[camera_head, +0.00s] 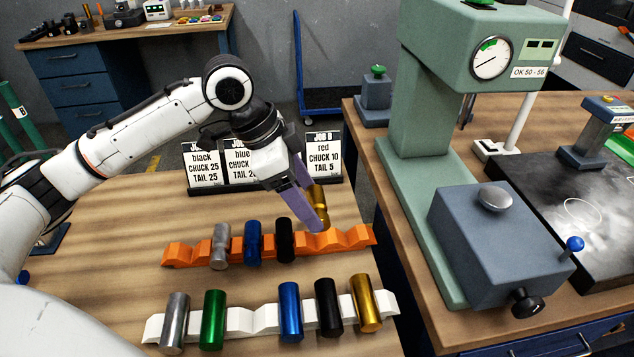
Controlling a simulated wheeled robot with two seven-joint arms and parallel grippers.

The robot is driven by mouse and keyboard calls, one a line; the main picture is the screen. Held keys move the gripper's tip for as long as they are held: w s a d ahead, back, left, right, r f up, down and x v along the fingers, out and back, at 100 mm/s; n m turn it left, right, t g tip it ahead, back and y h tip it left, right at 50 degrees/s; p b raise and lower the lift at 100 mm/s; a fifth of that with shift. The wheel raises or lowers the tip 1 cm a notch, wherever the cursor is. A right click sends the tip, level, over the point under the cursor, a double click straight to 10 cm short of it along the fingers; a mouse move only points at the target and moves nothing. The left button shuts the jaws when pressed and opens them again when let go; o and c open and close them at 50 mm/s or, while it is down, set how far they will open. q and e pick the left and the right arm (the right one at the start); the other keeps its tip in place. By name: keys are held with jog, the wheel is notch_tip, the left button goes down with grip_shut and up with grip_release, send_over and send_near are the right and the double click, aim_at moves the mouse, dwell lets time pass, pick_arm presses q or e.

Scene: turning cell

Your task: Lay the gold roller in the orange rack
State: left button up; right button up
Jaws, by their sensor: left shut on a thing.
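My left gripper (305,208) is shut on a gold roller (318,196), of which only part shows between the purple fingers. The gripper and roller are over the right part of the orange rack (355,238). I cannot tell whether the roller touches the rack. In the orange rack lie a silver roller (221,246), a blue roller (253,242) and a black roller (285,240), left of the gripper. My right gripper does not show.
A white rack (240,320) in front holds silver, green, blue, black and another gold roller (366,303). Job cards (323,158) stand behind the orange rack. A green press (420,180) with a dial stands at right.

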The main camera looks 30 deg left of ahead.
pick_arm(q)
jog(key=shift+s+f+b, duration=0.2)
jog(key=shift+f+b, duration=0.35)
jog(key=shift+f, duration=0.65)
notch_tip(320, 180, down, 3)
jog(key=b, duration=0.3)
jog(key=shift+b, duration=0.3)
jog(key=shift+w+f, duration=0.1)
jog(key=shift+f, duration=0.85)
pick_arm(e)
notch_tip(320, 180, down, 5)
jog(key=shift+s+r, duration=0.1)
pick_arm(q)
jog(key=shift+f, duration=0.1)
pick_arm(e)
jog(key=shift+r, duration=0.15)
pick_arm(q)
jog(key=o, duration=1.3)
jog(key=shift+f, duration=0.1)
